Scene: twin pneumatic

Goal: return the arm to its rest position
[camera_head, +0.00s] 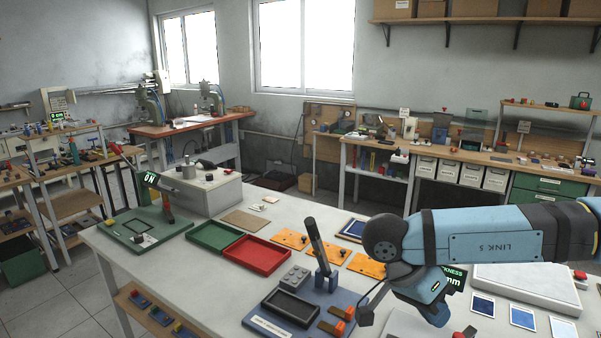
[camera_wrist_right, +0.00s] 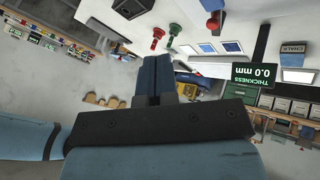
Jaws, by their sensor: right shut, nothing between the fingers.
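My right arm (camera_head: 480,236) comes in from the right in the head view, bent over the front right of the white workbench (camera_head: 310,228). My right gripper (camera_head: 432,311) hangs below the bend, partly hidden by its own hand. In the right wrist view the gripper (camera_wrist_right: 154,72) shows dark blue fingers pressed together with nothing between them. It is clear of the things on the bench in that view. My left gripper is not in view.
Near the right arm are a dark blue fixture (camera_head: 300,306) with an upright lever (camera_head: 318,245), orange plates (camera_head: 328,251), a pale flat machine (camera_head: 525,285) and blue cards (camera_head: 482,305). Red and green trays (camera_head: 257,255) lie left. A thickness display (camera_wrist_right: 254,75) shows in the wrist view.

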